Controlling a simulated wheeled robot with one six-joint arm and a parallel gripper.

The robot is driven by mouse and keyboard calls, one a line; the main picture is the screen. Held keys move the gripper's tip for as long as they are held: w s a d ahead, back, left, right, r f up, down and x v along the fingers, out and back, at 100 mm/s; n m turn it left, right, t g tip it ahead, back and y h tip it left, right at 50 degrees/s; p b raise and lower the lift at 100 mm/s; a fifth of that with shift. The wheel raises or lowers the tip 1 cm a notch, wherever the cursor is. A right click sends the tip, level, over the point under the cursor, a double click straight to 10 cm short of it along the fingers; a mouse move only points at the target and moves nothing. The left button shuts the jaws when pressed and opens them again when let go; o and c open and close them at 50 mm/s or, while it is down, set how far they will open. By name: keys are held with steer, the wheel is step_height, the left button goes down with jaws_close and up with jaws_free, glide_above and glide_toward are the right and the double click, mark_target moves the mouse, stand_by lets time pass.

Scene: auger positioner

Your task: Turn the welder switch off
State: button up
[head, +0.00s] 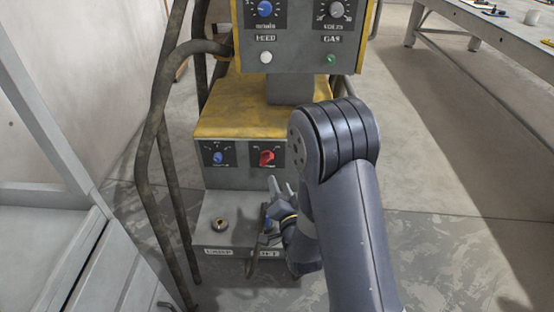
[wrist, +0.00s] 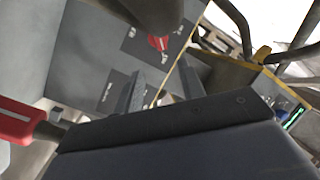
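The welder (head: 240,115) is a grey cabinet with a worn yellow top, standing in the middle of the head view. A red rotary switch (head: 267,157) sits on a dark plate at the right of its lower front panel. The switch also shows in the wrist view (wrist: 158,42), beyond the fingertips. Its marks are too small to read. My gripper (head: 280,186) is just below and in front of the switch, apart from it. In the wrist view my gripper (wrist: 160,70) has its two fingers spread with nothing between them.
A blue knob (head: 218,158) is left of the switch. An upper control box (head: 298,40) with knobs and buttons overhangs above. Bent dark tubes (head: 152,130) run down the left side. A red-handled thing (wrist: 17,121) shows at the wrist view's left. A workbench (head: 490,25) stands far right.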

mark_target(270, 159)
steer(key=x, duration=1)
steer(key=shift+w, duration=0.25)
steer(key=shift+c, duration=0.6)
jaws_close()
